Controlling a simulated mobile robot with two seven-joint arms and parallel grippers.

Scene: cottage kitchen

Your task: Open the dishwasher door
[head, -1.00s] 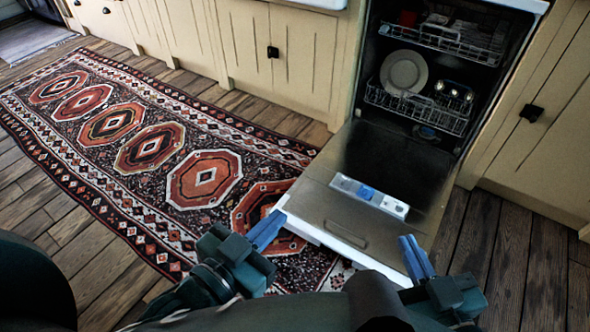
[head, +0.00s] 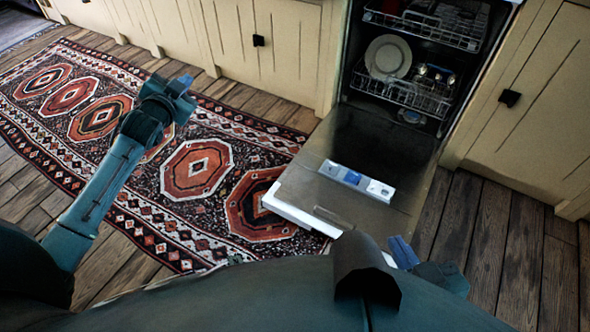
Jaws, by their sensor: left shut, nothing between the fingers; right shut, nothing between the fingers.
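The dishwasher door (head: 350,150) is folded down flat, its inner side facing up, with a white and blue detergent dispenser (head: 356,182) on it. The open dishwasher shows an upper rack (head: 425,30) and a lower rack (head: 405,95) inside. My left gripper (head: 184,86) is shut and empty, out over the rug to the left of the door and apart from it. My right gripper (head: 401,250) is shut and empty, low beside the door's near right corner; I cannot tell whether it touches the door. My own body hides part of the door's near edge.
A patterned rug (head: 130,140) covers the floor to the left, up to the door's left side. Cream cabinets (head: 290,50) with black knobs line the back. A white plate (head: 388,57) stands in the lower rack. Bare wooden floor (head: 495,225) is free at the right.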

